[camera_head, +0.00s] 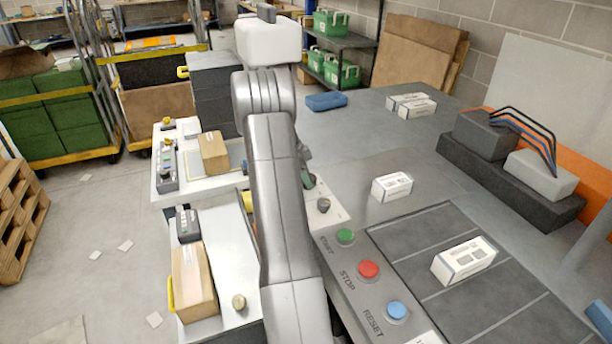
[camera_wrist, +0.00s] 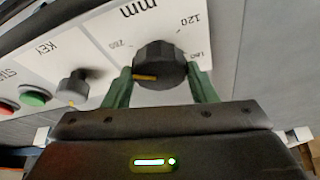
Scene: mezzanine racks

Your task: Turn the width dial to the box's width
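The black width dial (camera_wrist: 160,58) is in the wrist view, on a pale panel marked "mm", with 120 readable and other numbers blurred. Its yellow pointer mark is at the lower left of the knob, towards the left finger. My gripper (camera_wrist: 160,75) has one green finger on each side of the dial, both seeming to touch it. In the head view my arm hides the dial and most of my gripper. A white box with printed labels (camera_head: 463,262) lies on the dark lined mat (camera_head: 520,310) at the right.
Beside the dial are a KEY knob (camera_wrist: 72,87) and a green START button (camera_wrist: 33,97). Red STOP (camera_head: 368,270) and blue RESET (camera_head: 396,310) buttons are on the same panel. Another white box (camera_head: 391,187) and a blue item (camera_head: 326,101) lie on the table.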

